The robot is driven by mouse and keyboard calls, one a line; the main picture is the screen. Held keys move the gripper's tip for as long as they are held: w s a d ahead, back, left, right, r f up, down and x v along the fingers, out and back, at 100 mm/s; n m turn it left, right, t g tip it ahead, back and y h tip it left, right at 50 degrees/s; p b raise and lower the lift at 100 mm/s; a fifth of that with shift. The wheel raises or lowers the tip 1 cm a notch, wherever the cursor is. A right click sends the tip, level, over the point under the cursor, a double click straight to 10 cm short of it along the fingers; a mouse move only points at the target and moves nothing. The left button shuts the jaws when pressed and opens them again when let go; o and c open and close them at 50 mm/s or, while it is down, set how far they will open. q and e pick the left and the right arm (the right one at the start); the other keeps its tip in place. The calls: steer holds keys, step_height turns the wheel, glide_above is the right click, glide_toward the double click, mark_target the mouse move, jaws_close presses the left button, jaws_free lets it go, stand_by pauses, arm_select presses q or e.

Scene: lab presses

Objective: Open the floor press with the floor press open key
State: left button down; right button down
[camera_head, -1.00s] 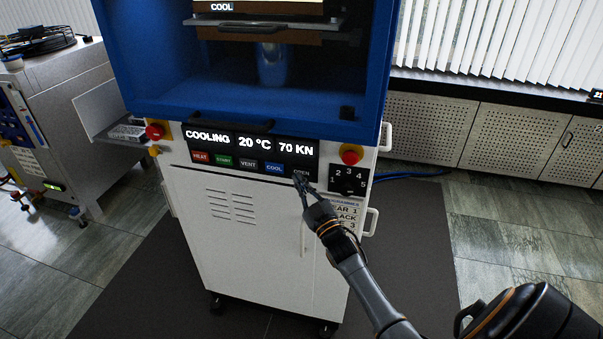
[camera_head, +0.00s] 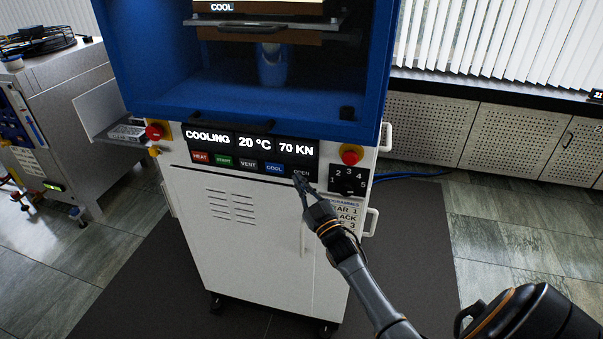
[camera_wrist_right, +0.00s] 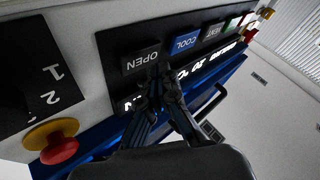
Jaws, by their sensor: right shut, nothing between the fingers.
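The floor press (camera_head: 250,230) is a white cabinet with a blue frame on top. Its black panel reads COOLING, 20 °C and 70 KN. The dark open key (camera_head: 304,174) is at the right end of the key row; its label OPEN also shows in the right wrist view (camera_wrist_right: 141,61). My right gripper (camera_head: 298,177) is shut and empty, with its fingertips at the open key and partly covering it. In the wrist view the fingertips (camera_wrist_right: 158,84) are at the key's edge; I cannot tell whether they touch it. My left gripper is not in view.
The blue cool key (camera_head: 274,168) is just left of the open key. A red emergency knob (camera_head: 350,155) and a numbered selector (camera_head: 348,180) are to the right. A handle (camera_head: 230,125) juts out above the display. A grey machine (camera_head: 60,110) stands at the left.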

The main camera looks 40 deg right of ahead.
steer(key=shift+w+d, duration=0.1)
steer(key=shift+w+d, duration=0.2)
